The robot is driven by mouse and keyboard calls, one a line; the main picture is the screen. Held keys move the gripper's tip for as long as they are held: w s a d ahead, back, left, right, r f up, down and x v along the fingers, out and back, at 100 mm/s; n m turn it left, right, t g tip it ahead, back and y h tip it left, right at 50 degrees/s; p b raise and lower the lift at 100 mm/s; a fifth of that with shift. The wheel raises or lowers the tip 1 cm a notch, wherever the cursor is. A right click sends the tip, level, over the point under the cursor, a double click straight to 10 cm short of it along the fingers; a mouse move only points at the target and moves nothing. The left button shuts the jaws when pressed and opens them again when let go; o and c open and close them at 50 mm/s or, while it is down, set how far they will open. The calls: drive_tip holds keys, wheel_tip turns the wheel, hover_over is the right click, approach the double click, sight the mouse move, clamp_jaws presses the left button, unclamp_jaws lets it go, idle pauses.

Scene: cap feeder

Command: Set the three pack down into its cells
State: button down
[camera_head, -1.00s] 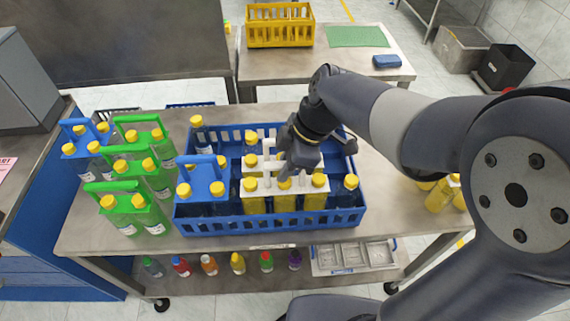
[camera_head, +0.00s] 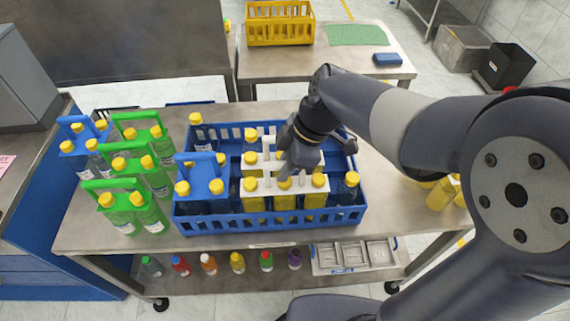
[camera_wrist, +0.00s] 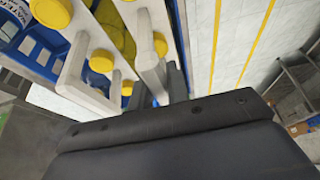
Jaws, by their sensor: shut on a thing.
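The three pack (camera_head: 285,200), a white carrier with three yellow-capped yellow bottles in a row, is upright at the front of the blue crate (camera_head: 270,228), right of centre. The crate's front wall hides its bottoms, so I cannot tell whether they rest on the cell floor. My gripper (camera_head: 284,168) is shut on its white handle from above. In the wrist view, white handle bars (camera_wrist: 148,55) and yellow caps (camera_wrist: 102,60) show beside my gripper's dark body; the fingertips are mostly hidden.
A blue two pack (camera_head: 201,190) stands left of it in the crate, and another white carrier (camera_head: 255,160) stands behind. A lone dark bottle (camera_head: 351,187) is close on the right. Green packs (camera_head: 130,205) stand left of the crate. A yellow crate (camera_head: 280,25) is on the back table.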

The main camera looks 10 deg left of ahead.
drive_tip(key=shift+f, duration=0.1)
drive_tip(key=c, duration=1.3)
unclamp_jaws()
drive_tip(key=v, duration=1.1)
